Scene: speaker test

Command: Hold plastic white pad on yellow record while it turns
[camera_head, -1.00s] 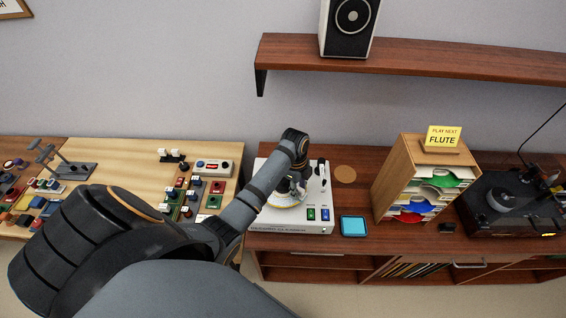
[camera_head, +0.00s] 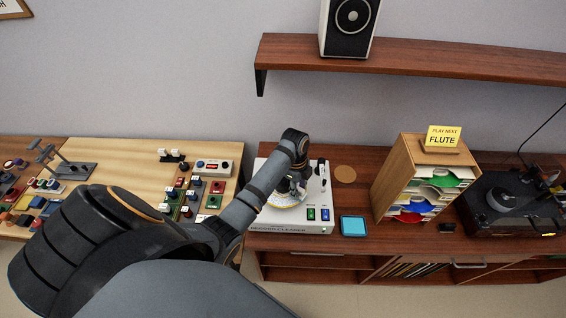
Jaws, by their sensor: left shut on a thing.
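The white record cleaner (camera_head: 302,228) stands at the left end of the brown cabinet. The record (camera_head: 283,203) lies on its top, and only a pale, yellow-tinged part of its rim shows. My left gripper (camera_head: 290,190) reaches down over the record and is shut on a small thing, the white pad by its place. The gripper and wrist mostly hide the pad, so I cannot tell how it touches the record. My right gripper is not in view.
A wooden sleeve rack (camera_head: 390,177) and a dark turntable (camera_head: 490,222) stand further right. A wooden table (camera_head: 120,155) with many coloured switches is at left.

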